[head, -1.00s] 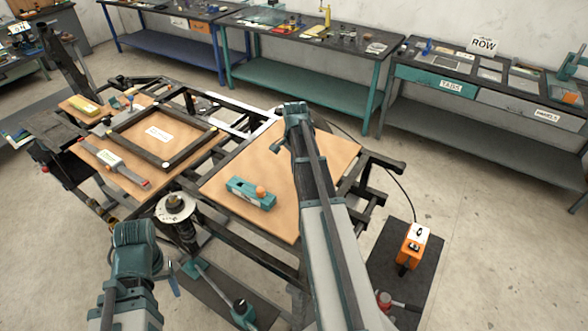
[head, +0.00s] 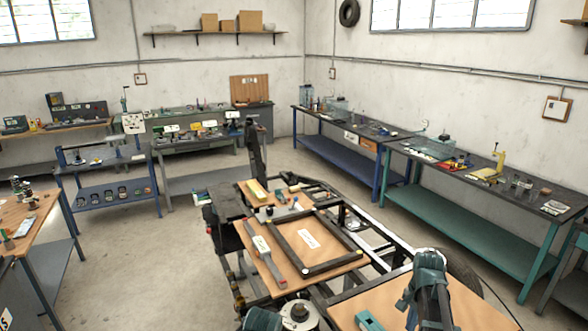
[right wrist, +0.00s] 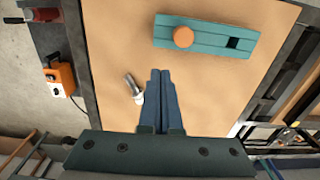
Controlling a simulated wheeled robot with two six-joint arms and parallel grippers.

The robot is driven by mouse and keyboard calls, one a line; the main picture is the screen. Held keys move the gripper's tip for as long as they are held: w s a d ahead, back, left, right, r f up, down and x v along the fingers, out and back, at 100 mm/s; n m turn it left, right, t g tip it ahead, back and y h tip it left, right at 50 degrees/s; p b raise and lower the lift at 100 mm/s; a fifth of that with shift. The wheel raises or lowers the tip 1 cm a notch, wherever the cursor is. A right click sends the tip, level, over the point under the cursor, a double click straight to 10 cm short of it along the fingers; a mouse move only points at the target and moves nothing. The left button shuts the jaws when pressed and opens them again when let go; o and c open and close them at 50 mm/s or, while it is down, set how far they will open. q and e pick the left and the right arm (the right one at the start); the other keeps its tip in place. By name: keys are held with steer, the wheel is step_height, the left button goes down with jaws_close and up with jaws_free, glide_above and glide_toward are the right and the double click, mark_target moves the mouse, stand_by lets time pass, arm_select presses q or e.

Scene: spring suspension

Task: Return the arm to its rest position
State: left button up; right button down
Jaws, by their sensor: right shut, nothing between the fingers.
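My right arm (head: 432,290) comes up from the bottom right of the head view, over the front wooden board (head: 380,295). Its gripper is hidden in that view. In the right wrist view my right gripper (right wrist: 160,73) is shut and empty, pointing over the board. A teal block with an orange knob (right wrist: 228,42) lies on the board beyond the fingertips. A small metal cylinder with a white end (right wrist: 131,84) shows just left of the fingers. Only a teal part of my left arm (head: 262,320) shows at the bottom edge of the head view; its gripper is out of view.
A dark square frame (head: 352,243) lies on the rear board of the chassis, beside a grey bar with red ends (head: 268,260). An orange box (right wrist: 62,78) stands at the left in the right wrist view. Workbenches (head: 470,175) line the walls, with clear floor between.

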steer(key=s+a+n, duration=0.5)
steer(key=a+n, duration=0.1)
steer(key=a, duration=0.4)
steer(key=s+a+n, duration=0.4)
steer(key=a+n, duration=0.2)
steer(key=a, duration=0.3)
arm_select(q)
step_height(320, 180, down, 20)
steer(key=b, duration=2)
steer(key=shift+f, duration=0.15)
arm_select(e)
steer(key=s+a+f+n, duration=0.2)
steer(key=a+f, duration=0.4)
steer(key=f, duration=0.4)
steer(key=s+a+f+n+h, duration=0.1)
steer(key=s+a+f, duration=0.3)
steer(key=f, duration=0.6)
steer(key=shift+s+a+n, duration=0.15)
steer(key=shift+a+n, duration=0.75)
steer(key=shift+a, duration=0.05)
